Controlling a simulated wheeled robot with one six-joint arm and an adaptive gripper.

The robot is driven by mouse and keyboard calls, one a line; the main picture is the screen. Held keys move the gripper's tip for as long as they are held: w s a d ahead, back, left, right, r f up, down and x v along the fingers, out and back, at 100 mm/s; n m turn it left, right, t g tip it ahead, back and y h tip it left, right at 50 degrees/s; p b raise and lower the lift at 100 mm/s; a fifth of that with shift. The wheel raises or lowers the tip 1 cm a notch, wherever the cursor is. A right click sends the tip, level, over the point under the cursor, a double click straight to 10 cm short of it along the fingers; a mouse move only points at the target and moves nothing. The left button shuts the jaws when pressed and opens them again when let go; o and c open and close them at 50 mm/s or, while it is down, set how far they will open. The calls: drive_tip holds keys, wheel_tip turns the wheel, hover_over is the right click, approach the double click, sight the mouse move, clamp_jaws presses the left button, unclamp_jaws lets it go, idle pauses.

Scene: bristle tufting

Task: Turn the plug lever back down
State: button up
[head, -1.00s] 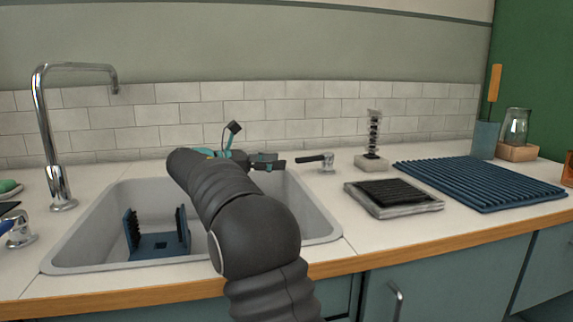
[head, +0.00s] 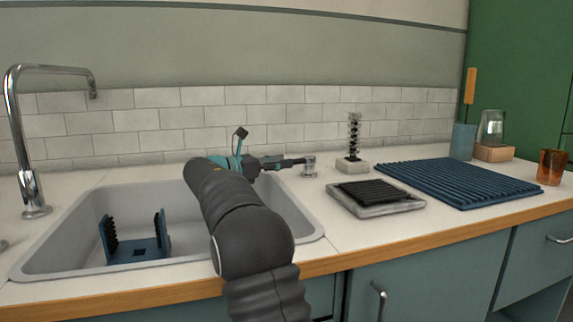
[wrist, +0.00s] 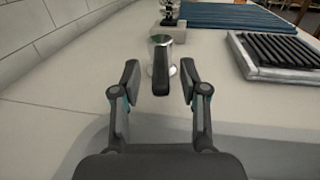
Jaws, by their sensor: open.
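The plug lever is a chrome post (head: 309,167) with a black handle, standing on the counter just right of the sink (head: 90,262). In the wrist view the black handle (wrist: 160,78) points toward me, and the chrome post (wrist: 166,50) stands behind it. My gripper (wrist: 160,80) is open, with one finger on each side of the handle and a visible gap on both sides. In the head view my gripper (head: 280,163) overlaps the handle, so part of the handle is hard to make out there.
A brush block (head: 375,195) in a pale tray and a blue ribbed mat (head: 455,182) lie to the right. A bristled brush stands upright in a pale base (head: 352,166) behind the lever. A blue rack (head: 137,248) sits in the sink. A chrome tap (head: 28,150) rises at left.

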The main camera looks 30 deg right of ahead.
sight(295, 162)
drive_tip(key=shift+s+d, duration=0.1)
drive_tip(key=shift+d, duration=1.15)
clamp_jaws()
